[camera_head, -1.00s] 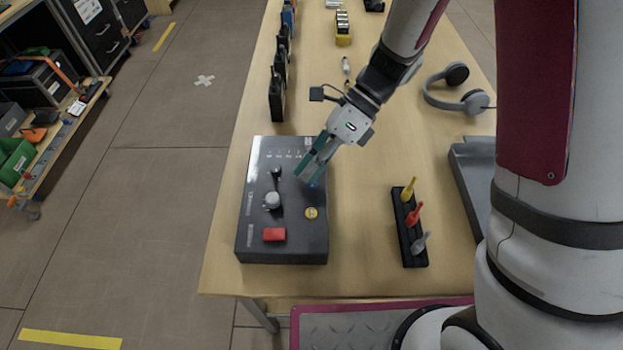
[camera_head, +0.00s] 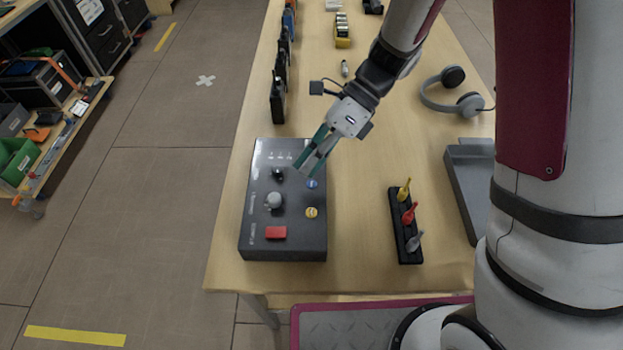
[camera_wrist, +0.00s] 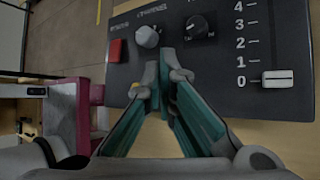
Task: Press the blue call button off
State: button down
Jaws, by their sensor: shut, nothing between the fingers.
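The dark grey control box (camera_head: 290,240) lies on the wooden table. Its round blue button (camera_head: 312,184) is on the right side of the panel, above a yellow button (camera_head: 312,212). My gripper (camera_head: 304,172) is shut and empty, pointing down at the panel. In the head view its fingertips are just above and left of the blue button, and no contact shows. In the wrist view the teal fingers (camera_wrist: 163,60) are over the panel, and the blue button is not visible there, probably behind the fingers.
The panel also carries a red button (camera_head: 276,232), a silver knob (camera_head: 273,201), a black knob (camera_wrist: 197,26) and a slider (camera_wrist: 277,79). A black rack with coloured tools (camera_head: 407,240) stands to the right. Headphones (camera_head: 455,92) and a grey tray (camera_head: 462,190) lie farther right.

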notch_tip(320, 180, up, 5)
jog(key=p, duration=0.3)
dwell(0.5)
notch_tip(320, 180, up, 6)
jog(key=r+n+t+h, duration=0.1)
jog(key=n, duration=0.3)
send_over(310, 180)
jog(key=s+d, duration=0.3)
jog(key=d, duration=0.1)
jog(key=s+d+r+n+t+h+p, duration=0.1)
jog(key=s+d+r+n+t+h, duration=0.5)
jog(key=s+d+r+n, duration=0.5)
jog(key=s+d+n+t, duration=0.2)
jog(key=d+n, duration=0.1)
jog(key=n, duration=0.2)
jog(key=shift+s+d+h, duration=0.3)
jog(key=shift+d, duration=0.1)
jog(key=shift+r, duration=0.1)
